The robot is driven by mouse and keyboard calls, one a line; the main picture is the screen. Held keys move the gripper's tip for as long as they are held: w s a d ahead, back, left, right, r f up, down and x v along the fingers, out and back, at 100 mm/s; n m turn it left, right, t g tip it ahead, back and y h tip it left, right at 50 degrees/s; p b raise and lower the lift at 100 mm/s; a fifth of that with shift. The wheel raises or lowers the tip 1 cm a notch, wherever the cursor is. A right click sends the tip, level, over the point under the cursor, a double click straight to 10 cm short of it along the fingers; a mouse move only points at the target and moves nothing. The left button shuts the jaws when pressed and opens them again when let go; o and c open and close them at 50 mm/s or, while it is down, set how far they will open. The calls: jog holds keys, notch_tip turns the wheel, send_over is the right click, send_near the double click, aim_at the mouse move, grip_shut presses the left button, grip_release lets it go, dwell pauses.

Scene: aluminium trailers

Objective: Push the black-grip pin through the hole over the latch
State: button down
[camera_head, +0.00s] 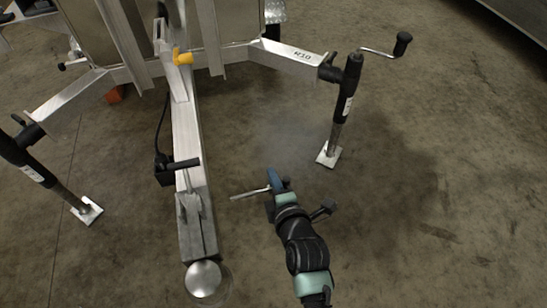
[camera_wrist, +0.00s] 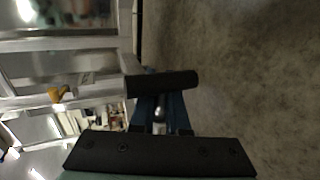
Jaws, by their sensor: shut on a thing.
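My gripper (camera_head: 274,184) is over the floor, right of the drawbar and well apart from it. Its blue fingers are shut on the pin, whose silver shaft (camera_head: 250,194) points left towards the drawbar. In the wrist view, a black cylinder (camera_wrist: 162,83), apparently the pin's grip, lies across the fingertips (camera_wrist: 160,110), with bright metal between them. In the head view the grip is not distinct. The silver latch (camera_head: 189,203) is on top of the drawbar's front end, near a black crossbar handle (camera_head: 184,164). The hole is too small to make out.
The drawbar (camera_head: 188,130) ends in a round silver ball cup (camera_head: 204,279). A jack leg (camera_head: 338,125) with a crank stands behind and right of my gripper; another (camera_head: 60,190) stands left. A yellow part (camera_head: 183,58) is farther up the drawbar. Floor around my gripper is clear.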

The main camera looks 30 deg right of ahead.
aim_at(243, 195)
jog(key=shift+f, duration=0.1)
jog(key=shift+w+a+p, duration=0.25)
jog(key=shift+a+p, duration=0.6)
jog(key=shift+a, duration=0.05)
jog(key=shift+w+a+p, duration=0.3)
jog(key=shift+a+p, duration=0.55)
jog(key=shift+a, duration=0.1)
jog(key=shift+w+a+p, duration=0.25)
jog(key=shift+a+p, duration=0.6)
jog(key=shift+a, duration=0.05)
jog(key=shift+a, duration=0.1)
jog(key=shift+w+a, duration=0.2)
jog(key=shift+a, duration=0.35)
jog(key=shift+a+p, duration=0.25)
jog(key=shift+p, duration=0.1)
jog(key=shift+w+a, duration=0.15)
jog(key=shift+a, duration=0.2)
jog(key=shift+a, duration=0.1)
